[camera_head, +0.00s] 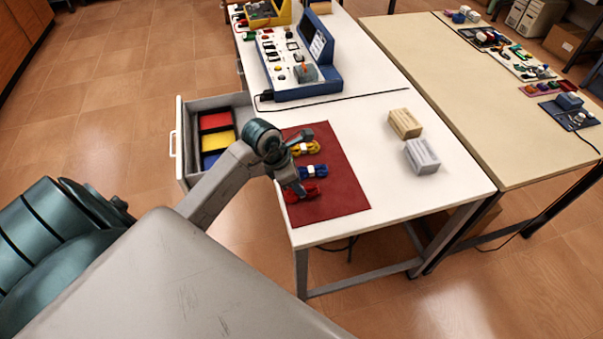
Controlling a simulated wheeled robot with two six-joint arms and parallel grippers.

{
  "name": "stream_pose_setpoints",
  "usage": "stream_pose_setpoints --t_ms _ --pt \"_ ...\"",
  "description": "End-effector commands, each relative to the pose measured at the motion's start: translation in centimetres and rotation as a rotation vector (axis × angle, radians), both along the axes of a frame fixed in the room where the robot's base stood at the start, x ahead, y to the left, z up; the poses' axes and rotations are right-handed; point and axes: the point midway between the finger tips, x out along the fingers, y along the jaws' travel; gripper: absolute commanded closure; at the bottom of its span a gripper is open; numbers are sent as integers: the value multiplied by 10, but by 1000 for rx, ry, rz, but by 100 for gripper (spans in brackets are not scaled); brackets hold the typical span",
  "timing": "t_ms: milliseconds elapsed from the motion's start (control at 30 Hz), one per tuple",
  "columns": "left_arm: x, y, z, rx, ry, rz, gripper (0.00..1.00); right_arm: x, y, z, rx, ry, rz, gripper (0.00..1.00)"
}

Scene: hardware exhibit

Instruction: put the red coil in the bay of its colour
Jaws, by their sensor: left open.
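The red coil (311,192) lies on the dark red mat (342,192) near the table's front left corner. My left gripper (299,189) points down at the red coil, its tips over or beside it and hiding part of it. It is open; I cannot tell whether it touches the coil. The open drawer (180,149) at the table's left side has a red bay (215,121) at the back, a yellow bay (217,141) in the middle and a blue bay (209,160) in front, partly behind my arm. My right gripper is not in view.
A blue coil (315,171) and a yellow coil (308,148) lie behind the red one on the mat. A tan block (405,123) and a grey block (421,156) stand to the right. A blue-framed control panel (292,67) stands farther back, with a black cable before it.

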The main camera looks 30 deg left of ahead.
Motion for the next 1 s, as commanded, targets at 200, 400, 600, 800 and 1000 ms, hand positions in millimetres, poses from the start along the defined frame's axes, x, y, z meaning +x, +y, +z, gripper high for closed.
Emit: stream_pose_setpoints --t_ms 200,400,600,800,1000 --pt "10 -3 -21 -4 5 3 49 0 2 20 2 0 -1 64" --pt "17 -8 -44 -3 2 1 49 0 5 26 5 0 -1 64" --pt "18 -8 -48 0 0 1 49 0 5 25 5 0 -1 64" --pt "18 -8 -47 -1 1 1 77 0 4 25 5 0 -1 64" --pt "18 -8 -47 -1 1 1 100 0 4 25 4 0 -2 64"
